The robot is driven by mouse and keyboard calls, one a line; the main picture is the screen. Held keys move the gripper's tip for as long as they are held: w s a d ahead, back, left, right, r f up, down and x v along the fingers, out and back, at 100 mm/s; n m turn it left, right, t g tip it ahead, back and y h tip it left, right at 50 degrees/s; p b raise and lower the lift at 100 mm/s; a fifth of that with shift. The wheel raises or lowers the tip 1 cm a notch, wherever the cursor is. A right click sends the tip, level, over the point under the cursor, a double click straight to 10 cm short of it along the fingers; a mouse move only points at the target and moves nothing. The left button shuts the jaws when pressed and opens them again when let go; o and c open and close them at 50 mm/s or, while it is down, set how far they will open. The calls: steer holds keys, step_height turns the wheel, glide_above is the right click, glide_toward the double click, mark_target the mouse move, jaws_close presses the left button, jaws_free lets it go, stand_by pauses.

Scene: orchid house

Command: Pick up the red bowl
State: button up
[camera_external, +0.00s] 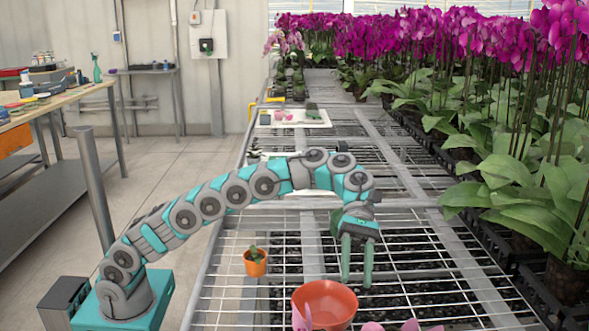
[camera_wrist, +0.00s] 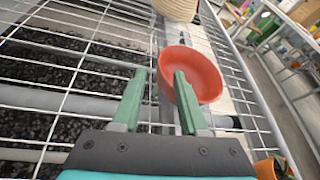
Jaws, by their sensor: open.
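The red bowl (camera_external: 325,303) stands upright and open on the wire-mesh bench (camera_external: 290,222), near the front of the external view. It also shows in the wrist view (camera_wrist: 205,68), just beyond my fingertips, and looks empty. My gripper (camera_external: 357,281) points down over the mesh, behind and slightly right of the bowl in the external view. Its two green fingers (camera_wrist: 160,75) are apart with nothing between them. In the wrist view the right finger covers part of the bowl's near left side; I cannot tell whether they touch.
A small orange pot with a plant (camera_external: 255,265) stands left of the bowl. Pink petals (camera_external: 301,318) show at the front edge. A cream ribbed pot (camera_wrist: 176,8) is beyond the bowl in the wrist view. Potted orchids (camera_external: 470,35) line the right; a white tray (camera_external: 318,123) lies far back.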

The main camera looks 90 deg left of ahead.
steer(key=b+x, duration=0.1)
steer(key=x, duration=0.2)
steer(key=shift+f+b, duration=0.25)
steer(key=shift+b, duration=0.15)
steer(key=shift+s+d+r, duration=0.1)
steer(key=shift+d, duration=0.2)
steer(key=shift+c, duration=0.4)
jaws_close()
stand_by(0.4)
